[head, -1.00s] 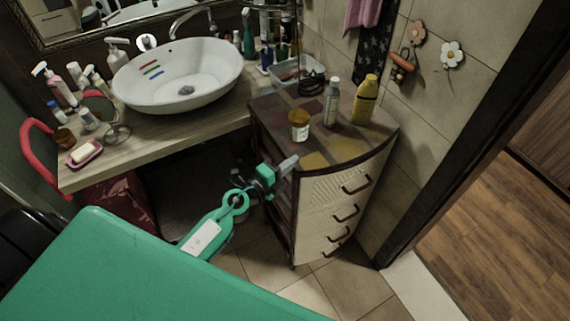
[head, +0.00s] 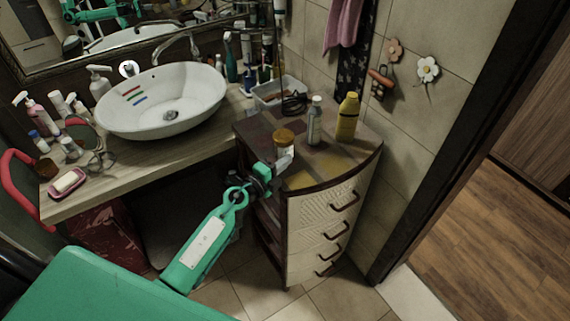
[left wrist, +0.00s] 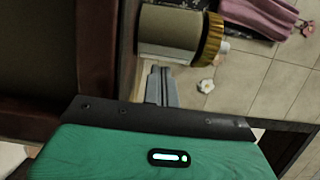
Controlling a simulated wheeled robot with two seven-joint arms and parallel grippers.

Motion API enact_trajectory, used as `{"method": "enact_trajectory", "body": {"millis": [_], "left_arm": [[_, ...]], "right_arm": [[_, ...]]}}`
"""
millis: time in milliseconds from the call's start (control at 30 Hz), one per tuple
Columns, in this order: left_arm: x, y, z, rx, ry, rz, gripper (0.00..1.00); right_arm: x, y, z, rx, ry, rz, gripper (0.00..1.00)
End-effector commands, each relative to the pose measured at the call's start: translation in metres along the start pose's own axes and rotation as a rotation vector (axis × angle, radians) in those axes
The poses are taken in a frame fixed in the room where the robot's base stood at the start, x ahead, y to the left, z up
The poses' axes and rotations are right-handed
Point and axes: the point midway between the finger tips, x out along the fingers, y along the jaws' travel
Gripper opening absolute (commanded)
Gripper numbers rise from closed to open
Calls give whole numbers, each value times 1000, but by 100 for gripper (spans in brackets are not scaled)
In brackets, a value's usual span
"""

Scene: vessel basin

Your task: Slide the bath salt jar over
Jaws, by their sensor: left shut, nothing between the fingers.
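The bath salt jar (head: 284,150), a small pale jar with an orange-brown lid, stands upright near the left front edge of the cabinet top (head: 320,165). In the left wrist view the jar (left wrist: 170,29) lies sideways in the picture, its ribbed gold lid to the right. My left gripper (head: 286,160) is shut and empty, its fingertips at the near side of the jar and hiding its lower part. In the left wrist view the shut fingers (left wrist: 161,86) are close to the jar; I cannot tell whether they touch it. My right gripper is not in view.
A grey bottle (head: 315,122) and a yellow bottle (head: 347,117) stand right of the jar. Behind are a dark coiled object (head: 294,103) and a pale bin (head: 268,98). The white basin (head: 165,112) is on the counter at left. The cabinet's front top is clear.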

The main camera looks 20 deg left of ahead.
Motion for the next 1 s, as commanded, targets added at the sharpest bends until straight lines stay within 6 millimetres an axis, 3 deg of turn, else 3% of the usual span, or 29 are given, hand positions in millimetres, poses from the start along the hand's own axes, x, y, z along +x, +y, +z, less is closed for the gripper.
{"method": "enact_trajectory", "body": {"millis": [167,500,600,767,1000], "left_arm": [[3,1,12,2,-1,1,0],[26,4,103,5,-2,1,0],[31,3,122,2,-2,0,0],[34,1,136,1,0,0,0],[34,0,137,0,0,0,0]], "right_arm": [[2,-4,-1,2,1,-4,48],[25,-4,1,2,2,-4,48],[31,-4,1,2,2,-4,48],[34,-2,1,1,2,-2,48],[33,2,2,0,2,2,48]]}}
